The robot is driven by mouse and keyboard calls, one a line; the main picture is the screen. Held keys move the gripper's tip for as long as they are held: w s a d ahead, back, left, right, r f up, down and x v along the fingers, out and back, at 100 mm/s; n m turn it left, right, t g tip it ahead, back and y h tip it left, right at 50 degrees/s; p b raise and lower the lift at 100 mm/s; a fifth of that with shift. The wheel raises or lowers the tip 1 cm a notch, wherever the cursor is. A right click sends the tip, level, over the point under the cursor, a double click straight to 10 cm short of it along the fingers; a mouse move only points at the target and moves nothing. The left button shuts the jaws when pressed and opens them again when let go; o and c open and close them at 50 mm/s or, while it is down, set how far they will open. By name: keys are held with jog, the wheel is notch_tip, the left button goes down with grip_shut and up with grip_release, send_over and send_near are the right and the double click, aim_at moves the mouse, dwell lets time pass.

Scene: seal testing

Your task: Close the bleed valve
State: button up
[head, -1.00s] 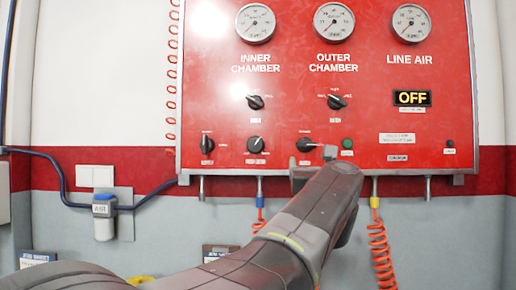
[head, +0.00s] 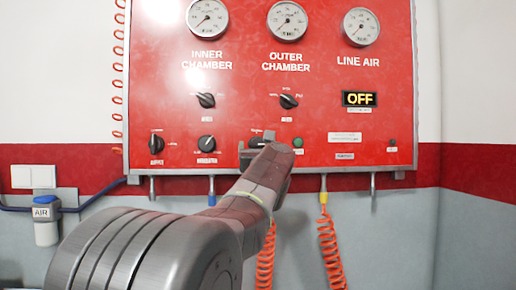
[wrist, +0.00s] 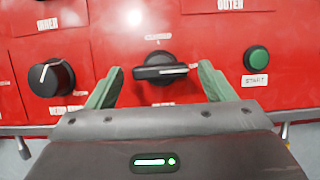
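A black knob (wrist: 165,72) sits on the red panel in the wrist view, with a small label above it that seems to read CLOSED. I take it for the bleed valve, but its lower label is too blurred to read. Its handle lies level, with a white mark towards the right. My gripper (wrist: 160,76) is open, with one green finger on each side of the knob. I see gaps between fingers and handle; depth is hard to tell. In the head view my gripper (head: 266,150) partly covers this knob (head: 256,141).
A green START button (wrist: 257,59) is close right of the right finger. Another black knob (wrist: 51,77) is left of the left finger. Above are two more knobs, three gauges and an OFF display (head: 359,99). Orange coiled hoses (head: 331,255) hang below the panel.

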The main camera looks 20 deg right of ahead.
jog(key=c, duration=0.9)
jog(key=shift+n+y, duration=0.4)
jog(key=n+y, duration=0.1)
jog(key=n, duration=0.1)
jog(key=n+b, duration=0.1)
jog(key=n, duration=0.1)
jog(key=shift+d+f+y, duration=0.1)
jog(key=shift+d+y, duration=0.1)
jog(key=shift+y, duration=0.2)
jog(key=n+y, duration=0.1)
jog(key=n, duration=0.2)
jog(key=n+y+b, duration=0.1)
jog(key=n+y, duration=0.1)
jog(key=n, duration=0.2)
jog(key=shift+s+d+r+n+g+y, duration=0.1)
jog(key=shift+d+r+n+g+y, duration=0.1)
jog(key=shift+n+g+y, duration=0.1)
jog(key=n, duration=0.2)
jog(key=n+g+y, duration=0.1)
jog(key=n, duration=0.1)
jog(key=n+g+y+p, duration=0.1)
jog(key=n, duration=0.1)
jog(key=shift+r, duration=0.3)
jog(key=shift+n+g+p, duration=0.65)
jog(key=shift+n+g, duration=0.05)
jog(key=shift+n, duration=1.2)
jog(key=shift+d, duration=0.1)
